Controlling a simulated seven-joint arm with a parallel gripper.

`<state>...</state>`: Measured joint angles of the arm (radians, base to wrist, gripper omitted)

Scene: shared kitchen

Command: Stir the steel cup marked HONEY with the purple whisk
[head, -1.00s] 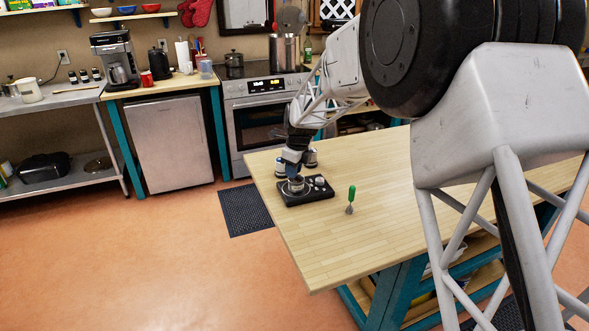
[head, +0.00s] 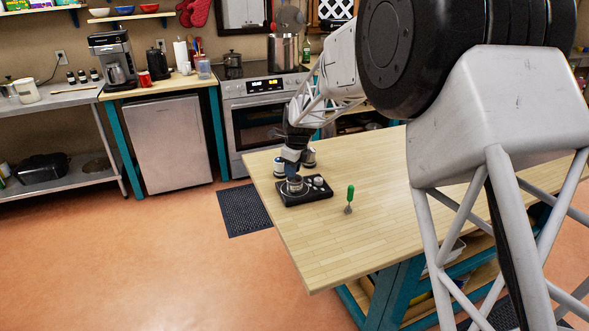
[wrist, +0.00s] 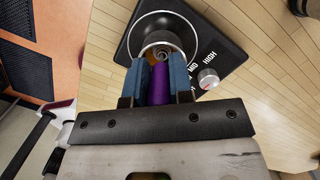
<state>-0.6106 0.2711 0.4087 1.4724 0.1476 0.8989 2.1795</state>
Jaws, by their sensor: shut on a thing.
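My gripper (wrist: 160,72) is shut on the purple whisk (wrist: 159,86), its blue fingers on either side of the handle. It points down at a steel cup (wrist: 148,42) on the black hot plate (wrist: 233,50). The whisk's wire end shows at the cup's mouth in the wrist view; how deep it reaches is hidden. In the head view my gripper (head: 291,172) is right above this cup (head: 295,187). Two more metal cups, one left (head: 279,167) and one right (head: 309,158), stand behind the hot plate. I cannot read HONEY on any cup.
The hot plate has a knob (wrist: 208,78) beside the cup. A green-handled utensil (head: 349,198) stands upright on the wooden table (head: 325,240), right of the hot plate. The table's front and right are otherwise clear. The stove (head: 255,125) is behind.

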